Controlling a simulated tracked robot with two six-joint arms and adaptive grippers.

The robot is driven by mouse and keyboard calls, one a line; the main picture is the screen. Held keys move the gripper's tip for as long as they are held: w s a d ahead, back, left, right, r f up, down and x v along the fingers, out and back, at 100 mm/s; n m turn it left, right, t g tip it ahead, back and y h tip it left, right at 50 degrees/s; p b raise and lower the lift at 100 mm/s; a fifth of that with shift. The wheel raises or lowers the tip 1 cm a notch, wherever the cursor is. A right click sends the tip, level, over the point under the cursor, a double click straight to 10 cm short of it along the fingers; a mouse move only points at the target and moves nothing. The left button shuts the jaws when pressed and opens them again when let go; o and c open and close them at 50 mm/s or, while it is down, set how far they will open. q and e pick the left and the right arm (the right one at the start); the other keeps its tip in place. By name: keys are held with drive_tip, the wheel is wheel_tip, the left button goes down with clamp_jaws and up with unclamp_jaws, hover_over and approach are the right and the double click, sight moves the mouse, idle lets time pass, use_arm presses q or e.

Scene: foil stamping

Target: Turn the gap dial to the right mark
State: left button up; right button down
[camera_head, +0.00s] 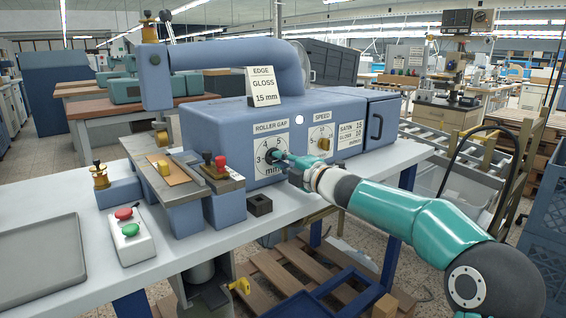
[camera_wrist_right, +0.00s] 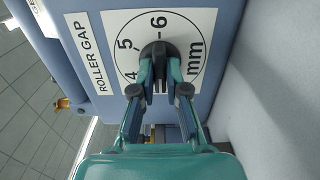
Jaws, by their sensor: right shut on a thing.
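The blue stamping machine (camera_head: 215,130) stands on the bench. Its roller gap dial plate (camera_head: 281,140) is white with numbers and "mm". The dark gap dial knob (camera_head: 270,155) is at the plate's centre. In the right wrist view the gap dial knob (camera_wrist_right: 157,50) sits on the plate (camera_wrist_right: 105,45), with 4, 5 and 6 visible. My right gripper (camera_head: 281,157) is shut on the knob; in the right wrist view its fingers (camera_wrist_right: 160,72) sit either side of it. Which mark the knob points to is hard to tell. My left gripper is not in view.
A sign (camera_head: 263,87) on the machine reads "EDGE GLOSS 15 mm". A button box (camera_head: 127,235) and a grey tray (camera_head: 40,255) are on the bench at left. A small black block (camera_head: 259,205) lies below the dial.

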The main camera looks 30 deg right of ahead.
drive_tip(key=shift+f, duration=0.4)
drive_tip(key=c, duration=1.2)
unclamp_jaws()
drive_tip(key=shift+c, duration=0.2)
drive_tip(key=shift+o, duration=0.3)
drive_tip(key=shift+r, duration=0.15)
drive_tip(key=shift+r, duration=0.1)
drive_tip(key=s, duration=1.2)
drive_tip(key=shift+d, duration=0.45)
